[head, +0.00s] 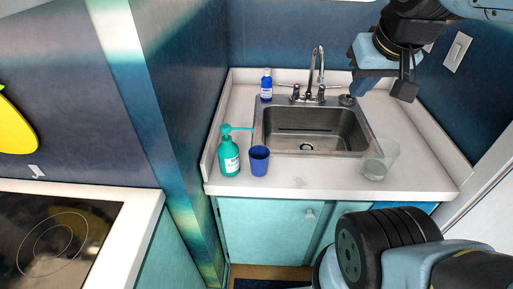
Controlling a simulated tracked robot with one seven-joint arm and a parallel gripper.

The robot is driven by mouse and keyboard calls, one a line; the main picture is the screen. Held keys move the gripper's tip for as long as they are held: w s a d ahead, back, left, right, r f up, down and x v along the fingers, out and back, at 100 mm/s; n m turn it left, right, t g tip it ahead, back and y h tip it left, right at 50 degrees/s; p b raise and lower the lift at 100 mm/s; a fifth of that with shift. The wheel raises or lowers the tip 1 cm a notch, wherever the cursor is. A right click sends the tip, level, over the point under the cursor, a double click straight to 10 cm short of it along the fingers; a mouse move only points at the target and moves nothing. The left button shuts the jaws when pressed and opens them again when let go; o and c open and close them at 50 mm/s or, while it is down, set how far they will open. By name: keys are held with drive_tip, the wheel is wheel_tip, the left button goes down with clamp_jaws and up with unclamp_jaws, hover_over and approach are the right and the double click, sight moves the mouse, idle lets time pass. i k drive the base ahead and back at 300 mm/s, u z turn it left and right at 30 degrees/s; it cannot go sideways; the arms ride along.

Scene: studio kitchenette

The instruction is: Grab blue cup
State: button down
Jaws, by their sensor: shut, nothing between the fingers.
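The blue cup (259,160) stands upright on the white counter in the head view, in front of the sink's left corner and just right of a teal soap pump bottle. It looks empty, and its open rim faces up. My gripper (362,86) is at the upper right, raised near the back right of the sink. It is shut and holds nothing. It is well apart from the cup, up and to the right of it.
The teal pump bottle (229,152) stands close beside the cup, its nozzle pointing right. A small blue bottle (266,85) is behind the sink (310,128), left of the faucet (318,72). A clear glass (379,160) stands at the right. The front counter between cup and glass is clear.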

sight(259, 168)
drive_tip(key=z, duration=0.5)
drive_tip(key=k, duration=1.2)
drive_tip(key=z, duration=0.2)
drive_tip(key=i, duration=0.5)
